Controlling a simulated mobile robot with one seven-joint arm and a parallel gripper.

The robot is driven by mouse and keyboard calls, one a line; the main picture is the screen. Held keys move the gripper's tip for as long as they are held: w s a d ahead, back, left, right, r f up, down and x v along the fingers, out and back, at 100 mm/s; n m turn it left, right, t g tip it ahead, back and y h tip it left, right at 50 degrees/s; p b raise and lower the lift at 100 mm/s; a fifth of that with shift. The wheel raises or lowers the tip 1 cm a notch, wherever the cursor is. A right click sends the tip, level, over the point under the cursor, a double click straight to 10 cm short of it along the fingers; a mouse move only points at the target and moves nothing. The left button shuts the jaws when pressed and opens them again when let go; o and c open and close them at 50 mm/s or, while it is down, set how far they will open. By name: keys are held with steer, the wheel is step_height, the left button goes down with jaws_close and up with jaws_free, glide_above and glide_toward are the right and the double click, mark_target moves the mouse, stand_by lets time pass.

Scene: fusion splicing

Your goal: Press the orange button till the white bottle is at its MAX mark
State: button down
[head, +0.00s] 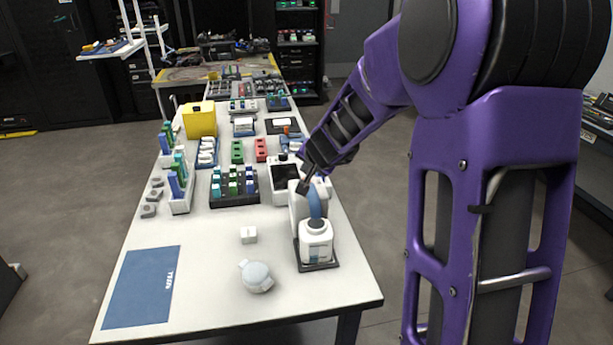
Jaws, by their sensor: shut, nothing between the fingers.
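A white bottle (316,244) with a dark round opening stands upright on a dark tray (303,262) near the right front of the table. Right behind it is a white dispenser (296,208) with a blue part (314,204) above the bottle. My gripper (302,188) is shut and empty, with its tips at the top of the dispenser. I cannot tell whether they touch it. The orange button is not visible; my gripper may cover it. The bottle's MAX mark and liquid level are too small to read.
A white device with a dark screen (284,176) stands behind the dispenser. Racks, a yellow box (199,121) and trays fill the table's back. The front middle is mostly clear.

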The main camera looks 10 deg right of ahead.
step_height(320, 180, up, 5)
steer(key=p, duration=0.4)
steer(key=shift+p, duration=0.3)
stand_by(0.6)
